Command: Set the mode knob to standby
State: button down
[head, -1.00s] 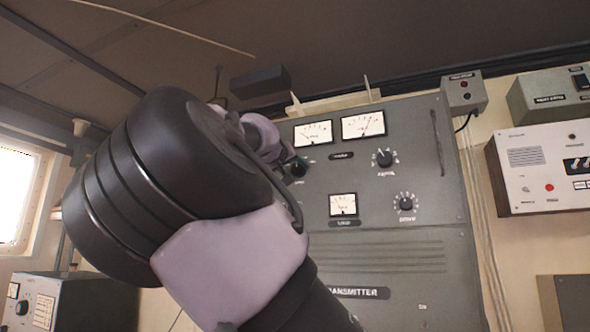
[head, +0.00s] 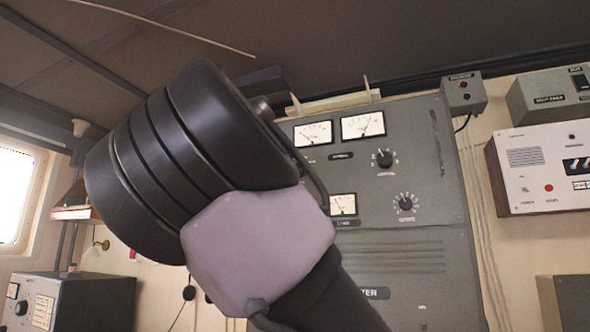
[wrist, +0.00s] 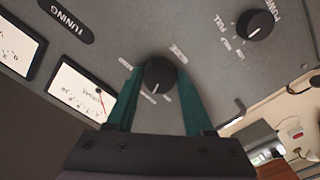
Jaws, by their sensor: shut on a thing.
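The mode knob (wrist: 159,73) is a round black knob with a white pointer line on the grey transmitter panel (wrist: 225,85). In the wrist view it sits between the two green fingers of my gripper (wrist: 158,78), which are shut on it. The pointer line runs toward the lower part of the picture. The small labels around the knob are too blurred to read, so its setting cannot be told. In the head view my arm hides both the gripper and this knob.
The power knob (wrist: 255,24) is close by in the wrist view, beside the marks FULL, HALF and LOW. Two white meters (wrist: 82,92) are at the left.

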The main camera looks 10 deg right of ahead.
jog(key=shift+c, duration=1.4)
grip_release()
jog(key=shift+s, duration=0.1)
jog(key=v, duration=1)
jog(key=shift+s+a, duration=0.2)
jog(key=shift+s, duration=0.05)
